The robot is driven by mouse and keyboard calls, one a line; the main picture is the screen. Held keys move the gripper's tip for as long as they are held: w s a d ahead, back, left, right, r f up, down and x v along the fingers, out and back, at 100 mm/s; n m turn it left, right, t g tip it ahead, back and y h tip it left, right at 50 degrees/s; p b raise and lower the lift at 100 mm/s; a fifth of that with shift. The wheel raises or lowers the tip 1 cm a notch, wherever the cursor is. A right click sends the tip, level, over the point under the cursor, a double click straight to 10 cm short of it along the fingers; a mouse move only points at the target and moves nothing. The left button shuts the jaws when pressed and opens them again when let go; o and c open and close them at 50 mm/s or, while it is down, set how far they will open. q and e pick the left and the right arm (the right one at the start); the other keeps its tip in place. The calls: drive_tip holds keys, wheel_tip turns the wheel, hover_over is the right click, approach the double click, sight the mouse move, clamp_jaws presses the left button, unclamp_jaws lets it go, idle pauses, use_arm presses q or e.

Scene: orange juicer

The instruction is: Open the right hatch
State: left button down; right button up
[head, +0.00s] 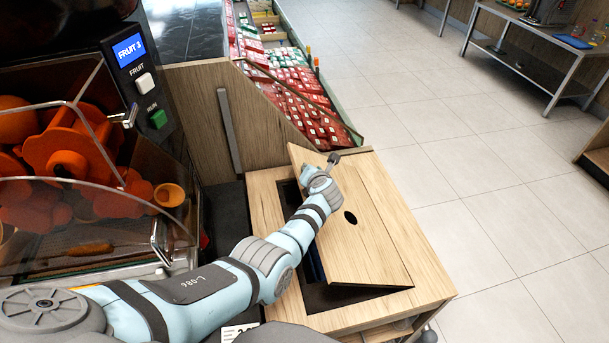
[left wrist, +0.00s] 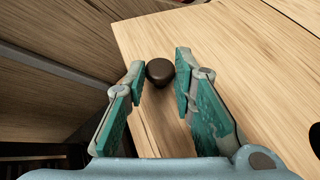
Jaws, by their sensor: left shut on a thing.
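The right hatch (head: 362,235) is a light wooden panel with a dark round hole, set in the top of a wooden counter (head: 428,275). It is tilted up, with a dark gap along its left and front edges. My left arm reaches across from the left to its raised far-left corner. My left gripper (left wrist: 160,80) is shut on a dark round knob (left wrist: 160,72) on the hatch. The hatch also fills much of the left wrist view (left wrist: 235,65). In the head view the fingers are small and partly hidden by the wrist. My right gripper is not in view.
The juicer (head: 140,85), with oranges behind a clear cover and a "FRUIT 3" display, stands at the left. A wooden side panel (head: 205,110) rises behind the counter. Red-packet shelves (head: 290,85) lie beyond. Open tiled floor is to the right.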

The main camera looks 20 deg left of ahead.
use_arm(q)
drive_tip(key=shift+w+d+r, duration=0.1)
drive_tip(key=shift+r, duration=0.15)
drive_tip(key=c, duration=1.4)
unclamp_jaws()
drive_tip(key=shift+o, duration=0.2)
